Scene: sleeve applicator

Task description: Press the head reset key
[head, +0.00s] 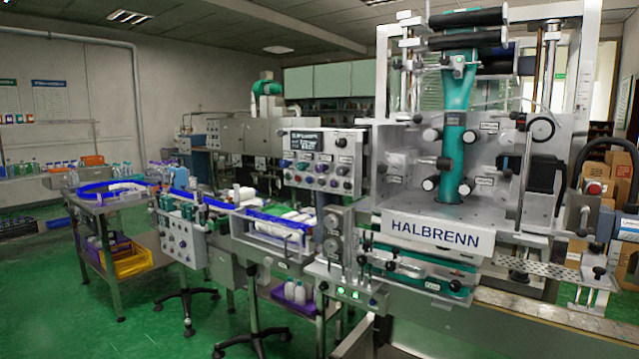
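The sleeve applicator head (430,234) with the HALBRENN plate fills the right half of the head view. To its left stands a grey control panel (348,146) with a small lit display (306,141) and rows of coloured knobs and buttons (320,181) below it. A lower strip panel (322,284) near the bottom centre carries green-lit buttons (355,295). The labels are too small to read, so I cannot tell which key is the head reset key. Neither of my grippers is in view.
A conveyor with blue guide rails (262,228) and white bottles runs left from the machine. A metal table (110,205) with a yellow crate (128,262) stands at left. Green floor (60,320) is clear at front left.

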